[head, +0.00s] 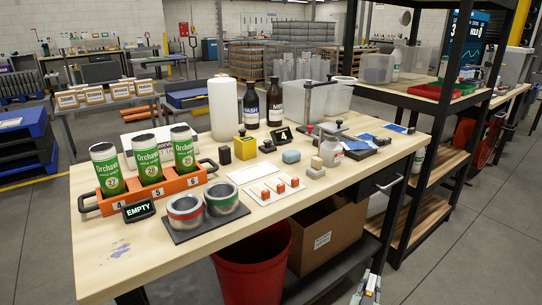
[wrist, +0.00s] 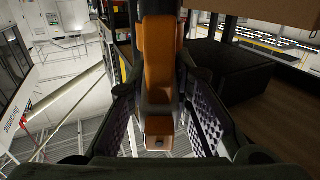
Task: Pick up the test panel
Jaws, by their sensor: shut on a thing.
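I cannot tell what this thing is. In the head view, a bare white flat piece (head: 248,173) lies on the table, and a white plate (head: 263,199) with small orange-red blocks lies in front of it. I cannot tell whether either is the test panel.
On the table (head: 150,270) stand an orange carrier (head: 160,193) with three green-labelled cans, an "EMPTY" sign (head: 139,210), and two round tins on a dark mat (head: 215,226). Dark bottles stand behind. A red bin (head: 252,265) and a cardboard box (head: 325,236) are below.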

